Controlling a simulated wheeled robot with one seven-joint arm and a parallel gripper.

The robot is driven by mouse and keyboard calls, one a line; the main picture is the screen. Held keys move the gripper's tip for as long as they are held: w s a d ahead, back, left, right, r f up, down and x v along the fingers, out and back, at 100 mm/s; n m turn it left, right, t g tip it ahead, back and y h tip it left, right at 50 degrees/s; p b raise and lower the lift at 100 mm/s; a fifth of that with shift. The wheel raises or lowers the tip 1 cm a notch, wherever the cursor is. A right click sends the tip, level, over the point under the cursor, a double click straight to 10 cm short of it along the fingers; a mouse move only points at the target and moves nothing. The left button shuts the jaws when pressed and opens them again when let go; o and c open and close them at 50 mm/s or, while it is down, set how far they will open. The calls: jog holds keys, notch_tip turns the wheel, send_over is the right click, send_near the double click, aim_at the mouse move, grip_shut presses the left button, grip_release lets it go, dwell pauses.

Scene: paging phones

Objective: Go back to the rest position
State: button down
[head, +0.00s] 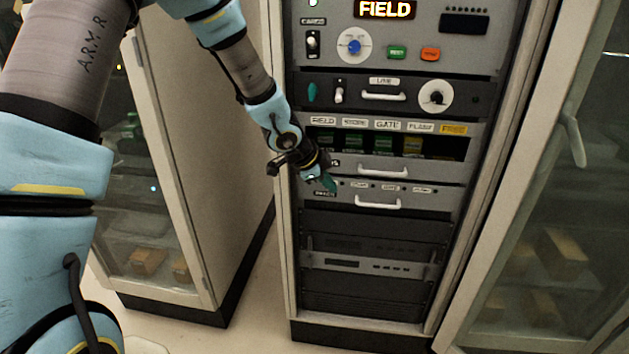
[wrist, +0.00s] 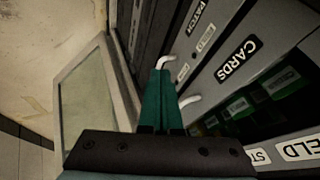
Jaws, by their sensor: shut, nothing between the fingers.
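My gripper (head: 328,183) is at the left side of the rack, in front of the panel just below the row of cards. Its teal fingers are together and empty; they also show in the wrist view (wrist: 159,100), pointing toward the rack panels. In the head view my arm reaches in from the upper left, bent downward. In the wrist view the fingertips overlap a white handle (wrist: 168,61) in the picture; I cannot tell whether they touch it.
The rack (head: 385,185) has a lit FIELD display (head: 386,9), a blue knob (head: 354,45), green (head: 397,52) and orange buttons (head: 430,54), and white handles (head: 377,202). Glass-door cabinets stand left (head: 150,180) and right (head: 540,200). Open floor (head: 250,325) shows between the left cabinet and rack.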

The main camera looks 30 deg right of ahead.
jog(key=w+a+r+n+t+y, duration=0.1)
jog(key=w+a+n+y, duration=0.15)
jog(key=a, duration=0.55)
jog(key=w+a+r+n+t+y, duration=0.15)
jog(key=a+n, duration=0.25)
jog(key=a, duration=0.4)
jog(key=w+a+r+n+y, duration=0.1)
jog(key=w+a+r+n, duration=0.2)
jog(key=a, duration=0.5)
jog(key=s+a+r+n+g+y, duration=0.1)
jog(key=s+a+n, duration=0.4)
jog(key=a, duration=0.5)
jog(key=s+a+r+n+g+y, duration=0.1)
jog(key=s+a+n, duration=0.4)
jog(key=a+n, duration=0.4)
jog(key=shift+s+a, duration=0.3)
jog(key=shift+a, duration=0.4)
jog(key=shift+g, duration=0.25)
